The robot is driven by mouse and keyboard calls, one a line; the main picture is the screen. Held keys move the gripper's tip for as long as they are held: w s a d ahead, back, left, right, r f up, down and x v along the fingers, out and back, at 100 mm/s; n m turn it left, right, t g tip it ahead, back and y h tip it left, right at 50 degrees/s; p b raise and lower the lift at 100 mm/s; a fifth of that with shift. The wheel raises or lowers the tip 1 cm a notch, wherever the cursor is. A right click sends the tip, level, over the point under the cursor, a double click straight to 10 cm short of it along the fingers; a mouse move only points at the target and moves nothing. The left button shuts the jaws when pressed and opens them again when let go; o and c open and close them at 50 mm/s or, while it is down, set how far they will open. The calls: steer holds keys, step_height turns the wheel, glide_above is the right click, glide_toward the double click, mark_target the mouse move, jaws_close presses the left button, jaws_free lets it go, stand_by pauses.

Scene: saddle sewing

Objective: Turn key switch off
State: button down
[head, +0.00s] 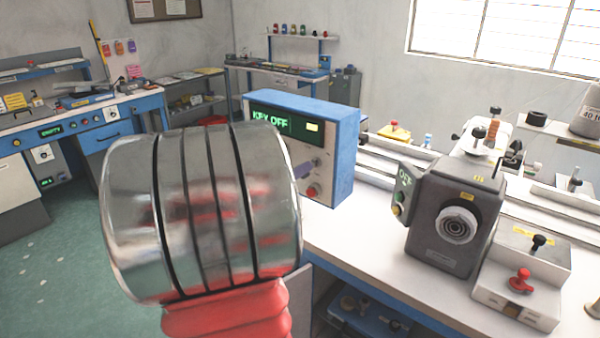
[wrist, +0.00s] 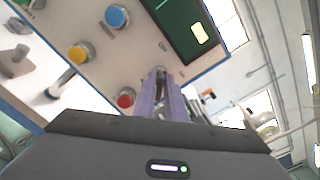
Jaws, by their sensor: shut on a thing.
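The key switch (wrist: 160,76) is on the white front panel of a blue control box (head: 350,150). My gripper (wrist: 160,88) has its two purple fingers shut on the key at the panel, and they hide most of it in the wrist view. In the head view the green display (head: 270,121) on the box reads "KEY OFF". My large metal arm link covers the left part of the panel there, and the key's exact angle cannot be made out.
In the wrist view a red button (wrist: 126,97), a yellow button (wrist: 79,53) and a blue button (wrist: 117,16) sit close to my fingers. A dark grey machine (head: 455,215) stands on the bench to the right. A red-knobbed box (head: 520,270) is beside it.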

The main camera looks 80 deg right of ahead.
steer(key=shift+f, duration=0.15)
steer(key=c, duration=1.9)
jaws_free()
steer(key=shift+w+a, duration=0.1)
steer(key=shift+v, duration=6.8)
